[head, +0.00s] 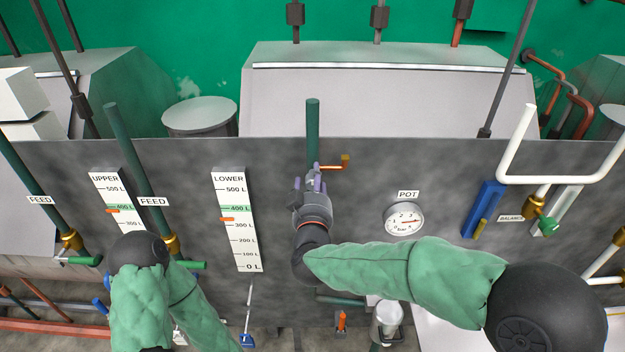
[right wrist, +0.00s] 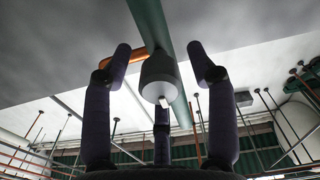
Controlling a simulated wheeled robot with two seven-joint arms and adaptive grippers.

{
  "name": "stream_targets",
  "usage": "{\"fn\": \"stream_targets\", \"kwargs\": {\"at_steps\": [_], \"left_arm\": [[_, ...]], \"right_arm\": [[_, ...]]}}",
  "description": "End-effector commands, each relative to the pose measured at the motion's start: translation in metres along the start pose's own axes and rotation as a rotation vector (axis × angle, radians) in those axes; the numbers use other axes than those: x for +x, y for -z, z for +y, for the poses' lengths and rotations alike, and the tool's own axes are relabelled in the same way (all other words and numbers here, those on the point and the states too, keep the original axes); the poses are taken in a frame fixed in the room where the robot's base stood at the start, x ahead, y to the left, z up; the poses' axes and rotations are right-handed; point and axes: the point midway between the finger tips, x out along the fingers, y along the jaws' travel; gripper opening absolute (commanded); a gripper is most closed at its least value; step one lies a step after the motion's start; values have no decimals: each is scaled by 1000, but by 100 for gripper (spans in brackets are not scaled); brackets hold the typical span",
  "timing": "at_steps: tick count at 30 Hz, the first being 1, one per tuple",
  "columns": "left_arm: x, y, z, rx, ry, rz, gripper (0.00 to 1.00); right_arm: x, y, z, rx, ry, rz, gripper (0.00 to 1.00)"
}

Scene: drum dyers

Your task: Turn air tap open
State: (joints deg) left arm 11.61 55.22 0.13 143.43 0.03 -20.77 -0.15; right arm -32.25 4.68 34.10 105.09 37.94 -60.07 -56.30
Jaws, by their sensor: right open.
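The air tap shows as an orange lever (head: 333,165) on a green vertical pipe (head: 312,130) at the panel's upper middle. The lever points right in the head view. My right gripper (head: 312,184) is just below the lever, in front of the pipe. In the right wrist view my right gripper (right wrist: 158,58) is open, with its fingers spread either side of a grey cylindrical hub (right wrist: 160,78). The orange lever (right wrist: 138,53) passes behind the left finger. Contact cannot be told. My left arm is at the lower left; its gripper does not show.
A grey panel (head: 350,275) carries the UPPER scale (head: 117,200), the LOWER scale (head: 237,225) and the round POT gauge (head: 403,219). A bent white pipe (head: 560,179) stands out at the right. Green FEED pipes (head: 135,150) run down the left.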

Motion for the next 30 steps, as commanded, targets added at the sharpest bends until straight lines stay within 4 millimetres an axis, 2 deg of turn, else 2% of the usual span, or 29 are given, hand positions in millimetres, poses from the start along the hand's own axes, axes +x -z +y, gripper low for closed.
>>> {"fn": "stream_targets", "kwargs": {"at_steps": [10,16,24,30], "left_arm": [[0,0,0,0,0,0,40],[0,0,0,0,0,0,40],[1,0,0,0,0,0,40],[10,0,-4,0,0,0,40]], "right_arm": [[4,0,0,1,0,0,58],[4,0,0,1,0,0,1],[4,-1,0,11,0,0,0],[4,-2,0,77,-1,0,1]]}}
